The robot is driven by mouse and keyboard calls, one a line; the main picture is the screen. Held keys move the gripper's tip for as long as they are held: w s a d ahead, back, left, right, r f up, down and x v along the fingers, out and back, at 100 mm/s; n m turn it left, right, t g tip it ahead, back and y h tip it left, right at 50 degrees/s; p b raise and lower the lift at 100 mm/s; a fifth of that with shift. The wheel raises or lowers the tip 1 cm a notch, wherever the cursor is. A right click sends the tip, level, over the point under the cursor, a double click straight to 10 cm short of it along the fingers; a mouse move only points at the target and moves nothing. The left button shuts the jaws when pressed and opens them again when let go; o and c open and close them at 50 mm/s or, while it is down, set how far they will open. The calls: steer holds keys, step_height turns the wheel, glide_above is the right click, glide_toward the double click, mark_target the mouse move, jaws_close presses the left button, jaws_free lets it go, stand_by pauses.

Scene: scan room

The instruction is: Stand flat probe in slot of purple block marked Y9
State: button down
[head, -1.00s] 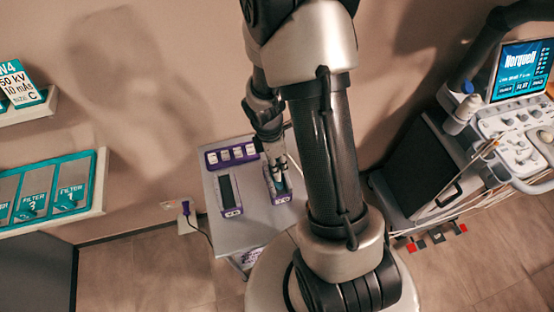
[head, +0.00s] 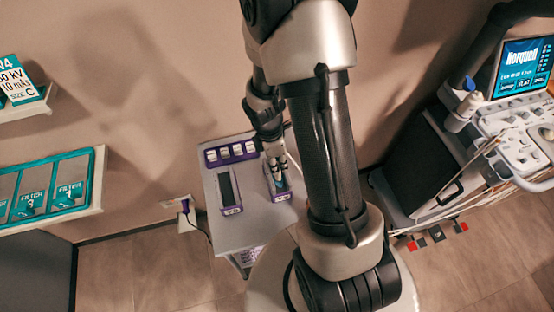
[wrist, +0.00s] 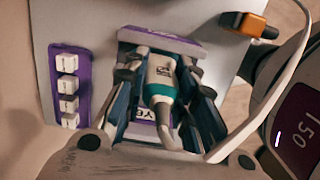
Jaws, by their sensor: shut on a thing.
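The white and teal flat probe (wrist: 160,85) is between the fingers of my gripper (wrist: 160,73) in the wrist view. My gripper is shut on it, and a grey cable leaves its lower end. A purple block (wrist: 150,140) lies behind the probe; its label shows a Y, the rest is partly covered. In the head view my gripper (head: 277,162) is over this right-hand block (head: 280,197). I cannot tell how deep the probe sits in its slot.
The blocks stand on a grey cart top (head: 252,225). A purple strip (head: 213,158) with several white labelled pieces lies at its back. An orange piece (wrist: 249,24) is near the cart's edge. An ultrasound console (head: 515,120) stands right, shelves (head: 98,190) left. A white cable loops on the right.

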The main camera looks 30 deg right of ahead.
steer(key=shift+f, duration=0.2)
steer(key=c, duration=1.2)
jaws_free()
steer(key=r, duration=0.4)
steer(key=a+r, duration=0.1)
steer(key=r, duration=0.7)
steer(key=shift+w+a, duration=0.2)
